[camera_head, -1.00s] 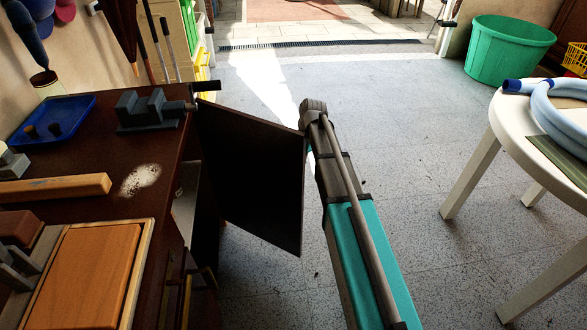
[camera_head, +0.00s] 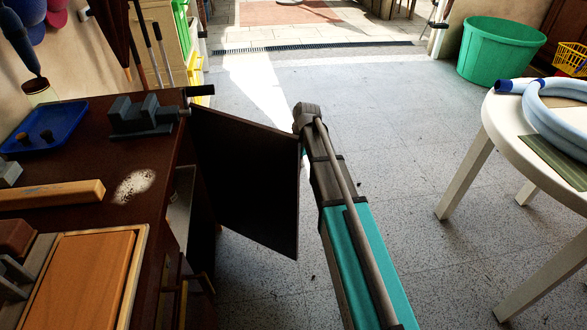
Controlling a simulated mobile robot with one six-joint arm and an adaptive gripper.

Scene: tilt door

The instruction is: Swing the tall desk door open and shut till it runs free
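The tall desk door (camera_head: 245,185) is a dark brown panel on the right side of the dark desk (camera_head: 150,205). It stands swung out from the desk, and an open compartment shows behind it. My arm reaches forward along the right of the door, its far end close to the door's free edge. My gripper is not clearly seen; its fingers are hidden at or behind that edge. I cannot tell whether it touches the door.
A grey vise (camera_head: 145,117), blue tray (camera_head: 45,128) and wooden block (camera_head: 52,194) are on the desk. A white table (camera_head: 510,125) with a pale blue hose (camera_head: 560,110) stands at right. A green tub (camera_head: 503,50) is farther back. The floor between is clear.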

